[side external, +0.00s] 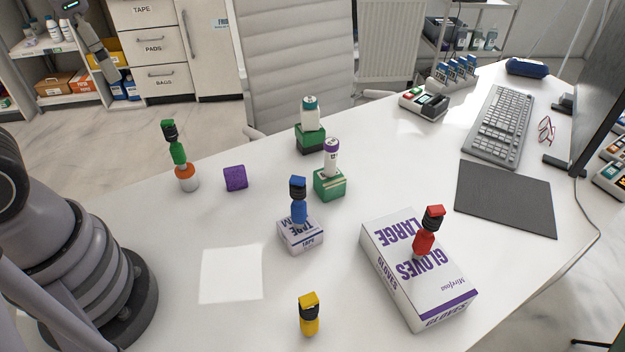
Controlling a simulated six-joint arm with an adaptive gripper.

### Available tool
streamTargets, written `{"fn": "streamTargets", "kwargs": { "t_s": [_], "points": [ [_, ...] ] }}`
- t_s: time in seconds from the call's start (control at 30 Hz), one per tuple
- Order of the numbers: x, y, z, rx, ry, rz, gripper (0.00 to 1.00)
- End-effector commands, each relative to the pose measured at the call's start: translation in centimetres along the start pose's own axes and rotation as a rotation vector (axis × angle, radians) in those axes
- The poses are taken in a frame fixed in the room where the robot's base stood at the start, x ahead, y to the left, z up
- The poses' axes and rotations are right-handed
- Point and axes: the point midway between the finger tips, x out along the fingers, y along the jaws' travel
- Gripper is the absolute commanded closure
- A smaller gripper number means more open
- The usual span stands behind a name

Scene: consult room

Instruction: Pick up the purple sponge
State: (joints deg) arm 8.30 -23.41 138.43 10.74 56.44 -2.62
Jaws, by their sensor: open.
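The purple sponge (235,178) is a small cube on the white desk, left of centre. It stands apart from its neighbours, and nothing touches it. An orange, white, green and black stack (180,158) stands just to its left.
Right of the sponge stand two green boxes (329,185) with bottles on top, a tape box (300,236) under a blue bottle (299,205), and a gloves box (400,275) bearing a red bottle (427,232). A yellow bottle (309,316) and white square (231,275) are nearer.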

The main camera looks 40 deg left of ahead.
Motion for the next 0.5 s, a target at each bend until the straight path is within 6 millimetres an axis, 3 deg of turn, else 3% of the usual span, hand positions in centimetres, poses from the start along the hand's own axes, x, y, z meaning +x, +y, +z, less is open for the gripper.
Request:
{"fn": "streamTargets", "kwargs": {
  "t_s": [0.27,0.5],
  "points": [
    [7.0,1.2,-4.4,0.397,-0.422,-0.236,0.15],
    [14.1,4.0,-7.5,0.769,-0.688,-0.518,0.15]
  ]
}}
